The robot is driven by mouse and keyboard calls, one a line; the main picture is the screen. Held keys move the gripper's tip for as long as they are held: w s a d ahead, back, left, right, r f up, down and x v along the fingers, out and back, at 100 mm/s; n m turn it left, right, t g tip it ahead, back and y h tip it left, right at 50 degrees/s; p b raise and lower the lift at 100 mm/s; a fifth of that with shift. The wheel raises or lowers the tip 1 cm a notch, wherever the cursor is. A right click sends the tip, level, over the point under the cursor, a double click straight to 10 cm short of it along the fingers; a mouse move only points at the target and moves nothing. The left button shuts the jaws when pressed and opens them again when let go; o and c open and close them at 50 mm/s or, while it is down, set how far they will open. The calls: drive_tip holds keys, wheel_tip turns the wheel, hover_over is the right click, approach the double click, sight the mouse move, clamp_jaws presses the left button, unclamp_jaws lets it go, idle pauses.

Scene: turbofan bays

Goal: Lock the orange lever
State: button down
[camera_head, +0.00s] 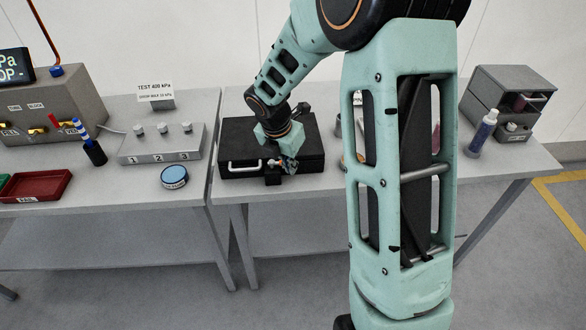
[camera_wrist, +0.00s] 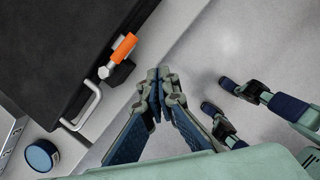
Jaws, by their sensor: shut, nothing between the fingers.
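The orange lever (camera_wrist: 124,47) shows in the wrist view on the front edge of a black case, joined to a small metal pivot (camera_wrist: 104,72). The black case (camera_wrist: 50,50) lies closed on the table and has a white handle (camera_wrist: 88,112) beside the lever. In the head view the case (camera_head: 237,133) is on the table and its handle (camera_head: 240,168) faces front. My gripper (camera_wrist: 158,76) is shut and empty, apart from the lever and to its right in the wrist view. In the head view my gripper (camera_head: 289,166) is at the case's front edge, and the lever is hard to make out.
A blue round tin (camera_head: 174,177) and a grey box with numbered knobs (camera_head: 161,143) stand left of the case. A red tray (camera_head: 38,186) is further left. A grey drawer unit (camera_head: 508,92) and a bottle (camera_head: 482,134) stand at right. Floor is free in front of the tables.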

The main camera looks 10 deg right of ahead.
drive_tip(key=d+v, duration=0.1)
drive_tip(key=v, duration=0.6)
drive_tip(key=shift+s+r, duration=0.2)
drive_tip(key=shift+s, duration=0.15)
